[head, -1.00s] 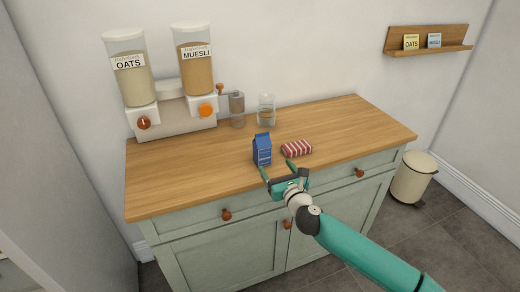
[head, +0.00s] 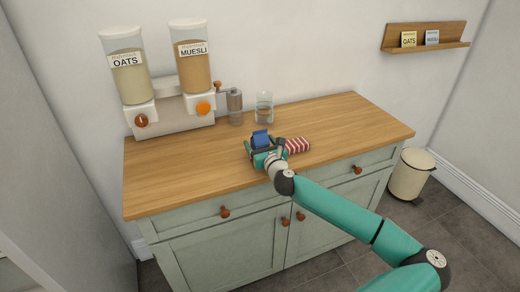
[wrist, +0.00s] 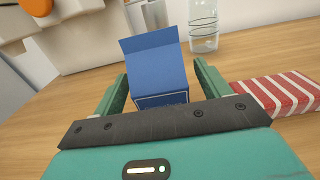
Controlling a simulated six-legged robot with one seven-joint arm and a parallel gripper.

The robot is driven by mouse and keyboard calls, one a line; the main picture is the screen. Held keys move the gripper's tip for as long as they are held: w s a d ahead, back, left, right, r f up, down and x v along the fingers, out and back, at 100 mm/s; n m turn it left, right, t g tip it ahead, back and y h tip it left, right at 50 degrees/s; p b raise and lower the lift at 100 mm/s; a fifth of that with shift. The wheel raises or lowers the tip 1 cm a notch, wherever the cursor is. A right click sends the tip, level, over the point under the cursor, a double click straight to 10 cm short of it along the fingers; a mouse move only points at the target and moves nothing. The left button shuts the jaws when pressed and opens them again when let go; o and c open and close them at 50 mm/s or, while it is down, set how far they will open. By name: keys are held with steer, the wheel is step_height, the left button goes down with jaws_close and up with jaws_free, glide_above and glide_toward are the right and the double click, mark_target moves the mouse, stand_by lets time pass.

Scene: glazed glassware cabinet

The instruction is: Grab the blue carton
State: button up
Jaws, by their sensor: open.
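The blue carton (head: 261,139) stands on the wooden counter, its lower part hidden behind my gripper in the head view. In the wrist view the carton (wrist: 157,66) stands upright between my two green fingers, with its base hidden by the gripper body. My gripper (wrist: 157,82) is open, one finger on each side of the carton. A narrow gap shows on the left; on the right the finger is very close, and I cannot tell if it touches. In the head view my gripper (head: 264,148) is low over the counter.
A red-and-white striped packet (head: 297,145) lies just right of my gripper. A glass jar (head: 264,107) and a grey grinder (head: 235,106) stand behind. The oats and muesli dispensers (head: 172,118) are at back left. The counter (head: 350,122) is clear at right.

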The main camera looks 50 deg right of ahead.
steer(key=shift+w+d, duration=0.15)
steer(key=c, duration=1.2)
steer(key=shift+r, duration=0.1)
